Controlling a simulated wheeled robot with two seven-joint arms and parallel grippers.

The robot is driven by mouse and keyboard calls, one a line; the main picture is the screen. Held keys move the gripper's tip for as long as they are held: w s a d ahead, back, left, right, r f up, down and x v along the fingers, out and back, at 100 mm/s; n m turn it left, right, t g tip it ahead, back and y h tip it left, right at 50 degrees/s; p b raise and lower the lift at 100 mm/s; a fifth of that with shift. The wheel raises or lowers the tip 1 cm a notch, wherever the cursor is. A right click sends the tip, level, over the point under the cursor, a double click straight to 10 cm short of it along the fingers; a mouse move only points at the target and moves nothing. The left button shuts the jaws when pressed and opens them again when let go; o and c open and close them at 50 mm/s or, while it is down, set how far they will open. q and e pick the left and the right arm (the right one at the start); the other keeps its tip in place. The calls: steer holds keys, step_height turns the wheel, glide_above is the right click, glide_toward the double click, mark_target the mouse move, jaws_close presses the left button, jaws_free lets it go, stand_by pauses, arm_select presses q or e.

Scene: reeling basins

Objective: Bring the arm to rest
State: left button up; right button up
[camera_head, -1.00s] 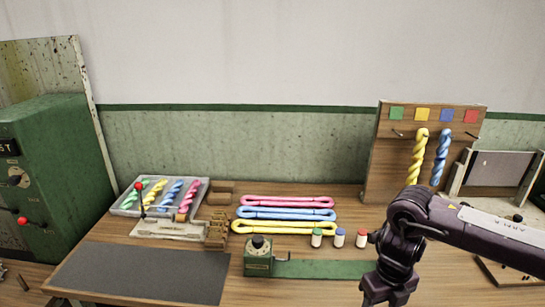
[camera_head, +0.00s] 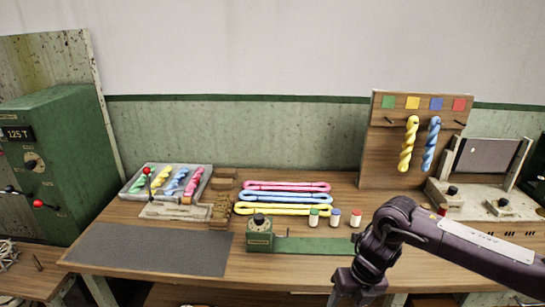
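My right arm comes in from the right, and its dark gripper (camera_head: 350,292) hangs pointing down at the table's front edge, right of the middle. Its fingertips are at or below the bottom edge of the picture, so I cannot tell whether it is open or shut. I see nothing held in it. My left gripper and arm are not in view. A wooden peg board (camera_head: 378,150) stands at the back right with a yellow twisted skein (camera_head: 409,143) and a blue twisted skein (camera_head: 431,144) hanging from its pegs.
A grey tray (camera_head: 128,188) of coloured twists stands at the left. Pink (camera_head: 287,186), blue (camera_head: 284,198) and yellow (camera_head: 283,209) loops lie mid-table, near small capped jars (camera_head: 335,217). A green crank device (camera_head: 259,238) sits in front. The dark mat (camera_head: 150,250) is bare.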

steer(key=w+a+f+m+t+y, duration=0.1)
steer(key=w+a+f+m+y, duration=0.15)
steer(key=a+f+m, duration=0.3)
steer(key=w+a+f+m+t+y, duration=0.2)
steer(key=a+f+m+y, duration=0.1)
steer(key=a+f+m, duration=0.3)
steer(key=s+d+f+m+t+h+b, duration=0.15)
steer(key=s+f+m, duration=0.25)
steer(key=f+m, duration=0.85)
steer(key=s+d+f+m+g+h, duration=0.15)
steer(key=s+d+f+m, duration=0.35)
steer(key=s+f, duration=0.85)
steer(key=s+d+f+m+h, duration=0.3)
steer(key=s+d+f, duration=0.65)
steer(key=s, duration=0.65)
steer(key=s+d+f+m+g+h, duration=0.1)
steer(key=s+f, duration=0.3)
steer(key=s, duration=0.8)
steer(key=shift+s+m+g+h, duration=0.35)
steer(key=shift+m+g, duration=0.35)
steer(key=shift+m, duration=0.1)
